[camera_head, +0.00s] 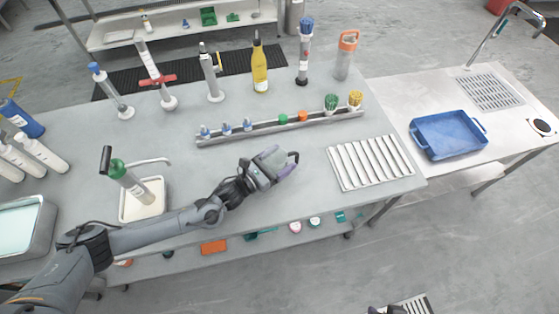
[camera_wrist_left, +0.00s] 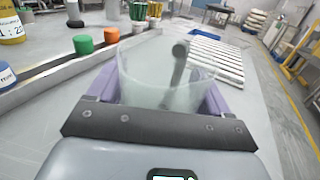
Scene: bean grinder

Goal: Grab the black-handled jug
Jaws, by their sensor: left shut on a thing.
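The jug (camera_wrist_left: 145,82) is a clear, see-through vessel with a dark grey handle (camera_wrist_left: 178,75), seen close up in the left wrist view. My left gripper (camera_wrist_left: 160,100) is shut on it, with a purple finger on each side of its wall. In the head view my left gripper (camera_head: 275,167) is over the middle of the grey table, and the jug (camera_head: 270,157) shows as a pale shape between the fingers. I cannot tell if the jug's base touches the table. Only a small dark tip of my right gripper (camera_head: 387,309) shows at the bottom edge.
A long rack (camera_head: 280,127) with small colored caps and brushes lies behind the gripper. A white slatted rack (camera_head: 370,163) lies to the right. A green-topped pump bottle on a tray (camera_head: 143,200) stands left, near my arm. Tall bottles (camera_head: 259,68) line the back.

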